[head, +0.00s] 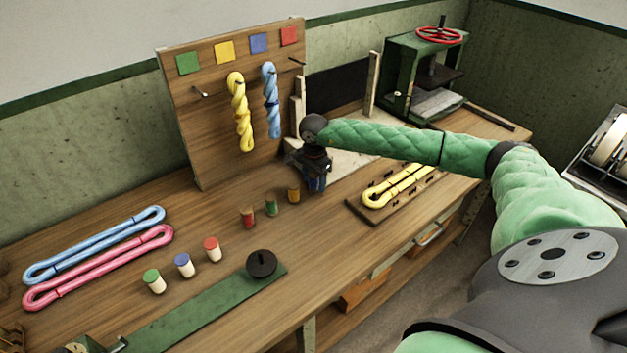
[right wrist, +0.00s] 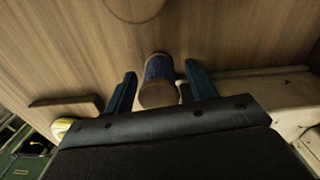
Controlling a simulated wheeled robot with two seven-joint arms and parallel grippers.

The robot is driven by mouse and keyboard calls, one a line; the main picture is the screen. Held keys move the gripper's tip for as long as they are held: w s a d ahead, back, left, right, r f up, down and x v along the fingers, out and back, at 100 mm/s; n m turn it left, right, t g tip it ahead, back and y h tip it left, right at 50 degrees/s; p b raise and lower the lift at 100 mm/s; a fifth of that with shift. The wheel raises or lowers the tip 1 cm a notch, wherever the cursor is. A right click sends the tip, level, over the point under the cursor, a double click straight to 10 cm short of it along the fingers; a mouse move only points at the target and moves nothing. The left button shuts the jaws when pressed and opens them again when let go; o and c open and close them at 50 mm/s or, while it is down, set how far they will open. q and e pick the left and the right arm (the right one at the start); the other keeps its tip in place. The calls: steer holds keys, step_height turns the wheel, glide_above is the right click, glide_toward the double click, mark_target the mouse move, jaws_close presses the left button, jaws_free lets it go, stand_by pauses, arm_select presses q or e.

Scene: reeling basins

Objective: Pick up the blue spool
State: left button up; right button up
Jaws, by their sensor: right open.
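The blue spool (right wrist: 158,70) has a dark blue winding and tan wooden ends. In the right wrist view it stands between the two fingers of my right gripper (right wrist: 160,78). The gripper is open, with a small gap showing on each side of the spool. In the head view my right gripper (head: 315,178) points down at the bench, at the right end of a row of spools, and largely hides the blue one. My left gripper is not in view.
A red spool (head: 247,217), a green spool (head: 271,206) and an orange spool (head: 293,192) stand left of my gripper. A pegboard (head: 205,135) with yellow and blue skeins rises behind. A board with a yellow skein (head: 395,187) lies to the right.

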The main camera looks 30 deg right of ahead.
steer(key=c, duration=1)
steer(key=shift+r, duration=0.1)
